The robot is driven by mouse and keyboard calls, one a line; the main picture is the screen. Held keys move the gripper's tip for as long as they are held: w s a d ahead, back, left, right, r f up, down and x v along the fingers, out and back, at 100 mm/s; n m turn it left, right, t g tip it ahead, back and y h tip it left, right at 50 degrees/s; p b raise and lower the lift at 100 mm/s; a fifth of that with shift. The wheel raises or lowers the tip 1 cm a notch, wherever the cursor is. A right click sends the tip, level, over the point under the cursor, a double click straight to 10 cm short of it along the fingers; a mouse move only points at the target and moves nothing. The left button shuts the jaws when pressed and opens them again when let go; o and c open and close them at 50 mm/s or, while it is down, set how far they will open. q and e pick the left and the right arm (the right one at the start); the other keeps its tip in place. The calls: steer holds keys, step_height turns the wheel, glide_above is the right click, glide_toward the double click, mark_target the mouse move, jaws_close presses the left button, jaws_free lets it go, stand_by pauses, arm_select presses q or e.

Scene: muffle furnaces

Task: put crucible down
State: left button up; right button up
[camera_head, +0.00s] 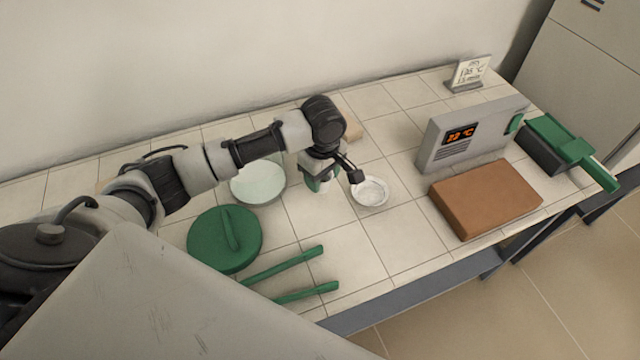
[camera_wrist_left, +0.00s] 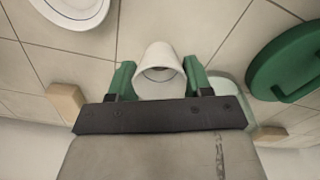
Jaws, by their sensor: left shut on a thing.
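My left gripper (camera_head: 321,184) is over the tiled bench, just left of a shallow white dish (camera_head: 370,191). In the left wrist view its two green fingers (camera_wrist_left: 159,78) are shut on the sides of a white crucible (camera_wrist_left: 158,60). The crucible's open, wider-looking end faces the camera. In the head view the crucible is mostly hidden by the fingers and wrist. I cannot tell whether its base touches the tiles. The dish also shows in the left wrist view (camera_wrist_left: 80,14), apart from the crucible. My right gripper is not in view.
A pale round dish (camera_head: 258,182) and a green round lid (camera_head: 225,239) lie to the left, with green tongs (camera_head: 285,276) in front. A brown slab (camera_head: 486,198) and a grey temperature unit (camera_head: 470,135) stand right. A wooden block (camera_head: 351,127) is behind. Tiles in front of the gripper are clear.

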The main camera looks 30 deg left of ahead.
arm_select(q)
steer(key=shift+a+f, duration=0.15)
steer(key=shift+f, duration=2)
steer(key=shift+f, duration=0.1)
steer(key=o, duration=0.9)
steer(key=shift+o, duration=0.2)
step_height(320, 180, up, 12)
